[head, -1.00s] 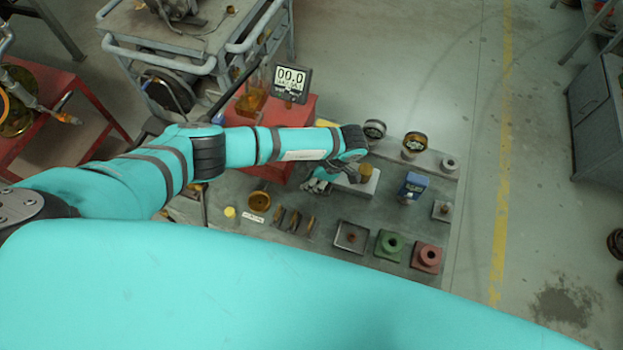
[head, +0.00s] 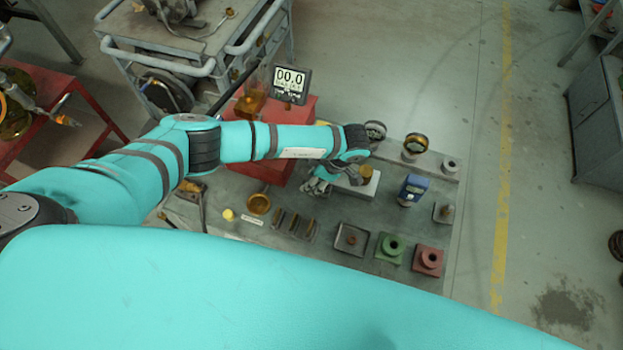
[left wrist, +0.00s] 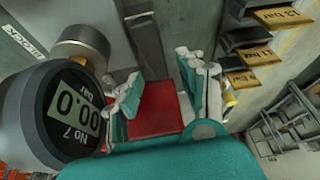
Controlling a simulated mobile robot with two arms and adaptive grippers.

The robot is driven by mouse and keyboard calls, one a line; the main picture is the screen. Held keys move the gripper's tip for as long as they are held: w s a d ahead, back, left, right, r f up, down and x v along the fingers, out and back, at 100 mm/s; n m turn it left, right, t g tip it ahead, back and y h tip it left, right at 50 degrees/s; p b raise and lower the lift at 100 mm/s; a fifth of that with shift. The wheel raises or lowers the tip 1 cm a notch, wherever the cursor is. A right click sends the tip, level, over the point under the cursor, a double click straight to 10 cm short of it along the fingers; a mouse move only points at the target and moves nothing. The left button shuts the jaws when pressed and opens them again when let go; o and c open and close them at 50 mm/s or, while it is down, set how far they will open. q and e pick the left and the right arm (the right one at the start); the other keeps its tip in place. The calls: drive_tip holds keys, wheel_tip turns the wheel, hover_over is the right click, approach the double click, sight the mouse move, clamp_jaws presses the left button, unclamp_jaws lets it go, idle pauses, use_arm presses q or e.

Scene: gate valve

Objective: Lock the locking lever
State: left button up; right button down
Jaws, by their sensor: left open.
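My left gripper (head: 318,184) hangs over the grey bench at the left side of a light grey block with a brass knob (head: 366,172). In the left wrist view my left gripper (left wrist: 160,88) is open, its two grey-tipped fingers apart. A red surface (left wrist: 155,112) shows between the fingers, and a dark grey bar (left wrist: 147,45) stands just beyond it. I cannot tell whether this bar is the locking lever. A round digital gauge (left wrist: 65,108) reading 00.0 is close to the left finger. My right gripper is in neither view.
A blue device (head: 413,189), a green block (head: 390,247) and a red block (head: 429,260) stand on the bench (head: 330,218). A red box (head: 265,168) with a display (head: 291,83) is behind my arm. Labelled orange tags (left wrist: 258,52) are near the right finger. The floor right of the bench is clear.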

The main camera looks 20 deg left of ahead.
sight(328, 188)
use_arm(q)
drive_tip(key=v, duration=1)
drive_tip(key=shift+r, duration=0.4)
drive_tip(key=shift+d, duration=0.15)
